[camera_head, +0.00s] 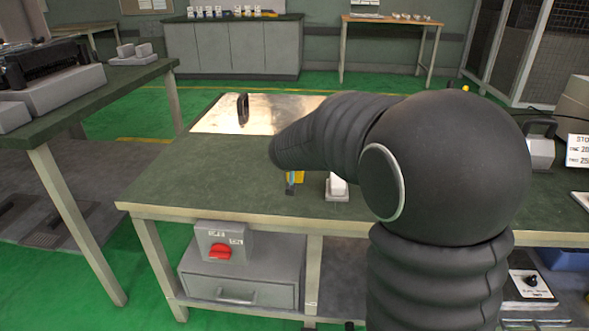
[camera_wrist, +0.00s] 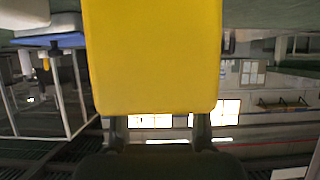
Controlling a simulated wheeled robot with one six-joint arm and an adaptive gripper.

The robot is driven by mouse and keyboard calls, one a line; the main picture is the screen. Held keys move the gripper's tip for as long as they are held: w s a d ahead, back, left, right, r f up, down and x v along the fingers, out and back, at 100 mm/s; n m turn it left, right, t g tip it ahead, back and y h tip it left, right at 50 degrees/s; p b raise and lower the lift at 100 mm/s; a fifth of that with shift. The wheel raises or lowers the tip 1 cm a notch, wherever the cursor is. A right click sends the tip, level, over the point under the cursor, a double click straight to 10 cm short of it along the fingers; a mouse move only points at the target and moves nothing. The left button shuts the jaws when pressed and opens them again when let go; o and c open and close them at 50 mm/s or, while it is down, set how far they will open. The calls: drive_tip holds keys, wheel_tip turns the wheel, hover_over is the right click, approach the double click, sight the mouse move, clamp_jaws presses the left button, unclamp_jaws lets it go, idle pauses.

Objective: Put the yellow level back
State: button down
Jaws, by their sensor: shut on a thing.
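The yellow level (camera_wrist: 152,55) fills the upper middle of the wrist view as a large plain yellow block. My gripper (camera_wrist: 159,127) is shut on it, with one dark finger at each side of its lower end. In the head view a small part of the yellow level (camera_head: 299,177) shows below my arm, over the green tabletop near the front edge. My arm hides the rest of it and most of my gripper there. I cannot tell whether the level touches the table.
The green workbench (camera_head: 190,185) carries a shiny metal plate (camera_head: 218,120) with a dark ring-like piece (camera_head: 243,108) on it. A small white-grey object (camera_head: 337,188) stands right of the level. A grey box with a red switch (camera_head: 220,252) is below the front edge. The bench's left part is clear.

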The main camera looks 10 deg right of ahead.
drive_tip(key=shift+s+a+f, duration=0.2)
drive_tip(key=shift+a+f, duration=0.2)
drive_tip(key=shift+a, duration=0.2)
drive_tip(key=shift+f+b, duration=0.4)
drive_tip(key=shift+f, duration=1.55)
drive_tip(key=shift+f, duration=0.1)
drive_tip(key=c, duration=0.6)
unclamp_jaws()
